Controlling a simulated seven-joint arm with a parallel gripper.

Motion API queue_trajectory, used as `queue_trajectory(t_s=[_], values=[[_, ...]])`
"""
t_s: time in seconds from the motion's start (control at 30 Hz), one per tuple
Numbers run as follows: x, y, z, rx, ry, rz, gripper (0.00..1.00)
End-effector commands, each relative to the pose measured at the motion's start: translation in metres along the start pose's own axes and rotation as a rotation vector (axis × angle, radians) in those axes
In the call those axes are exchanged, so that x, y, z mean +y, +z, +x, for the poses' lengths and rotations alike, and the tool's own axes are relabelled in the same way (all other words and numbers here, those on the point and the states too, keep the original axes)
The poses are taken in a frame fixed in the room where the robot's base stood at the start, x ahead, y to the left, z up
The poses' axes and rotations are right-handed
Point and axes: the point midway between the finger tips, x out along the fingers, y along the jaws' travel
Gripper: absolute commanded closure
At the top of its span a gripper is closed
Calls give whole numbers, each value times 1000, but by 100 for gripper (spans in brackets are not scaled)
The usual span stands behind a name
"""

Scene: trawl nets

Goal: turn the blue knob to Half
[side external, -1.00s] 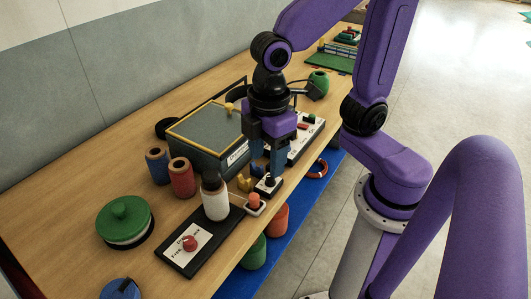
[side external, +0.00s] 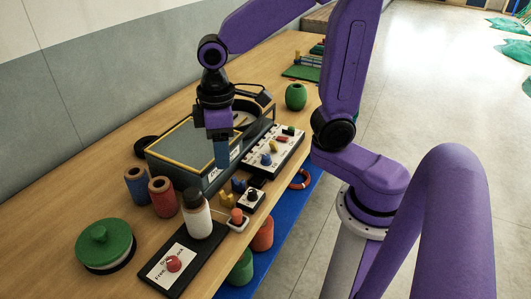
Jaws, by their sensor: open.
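A blue knob (side external: 266,159) sits on a white panel (side external: 285,152) with yellow, red and green knobs, right of the grey box. The panel's lettering is too small to read. My gripper (side external: 222,164) is open and empty, pointing down by the front edge of the grey box. It is left of the blue knob in the picture and apart from it. One finger largely hides the other.
The grey box (side external: 185,146) with yellow rim stands behind. In front are a white bottle (side external: 197,218), yellow pieces (side external: 226,199), a small black-knob plate (side external: 251,198) and an orange-button plate (side external: 237,218). A green pot (side external: 296,97) stands farther back.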

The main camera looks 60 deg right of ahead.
Motion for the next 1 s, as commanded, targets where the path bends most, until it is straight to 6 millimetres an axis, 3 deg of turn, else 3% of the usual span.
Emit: queue_trajectory(t_s=[0.47,0.77,1.0], values=[[78,-1,-5,-7,6,596,45],[117,21,-8,-13,9,966,45],[142,50,-11,-15,11,1262,45]])
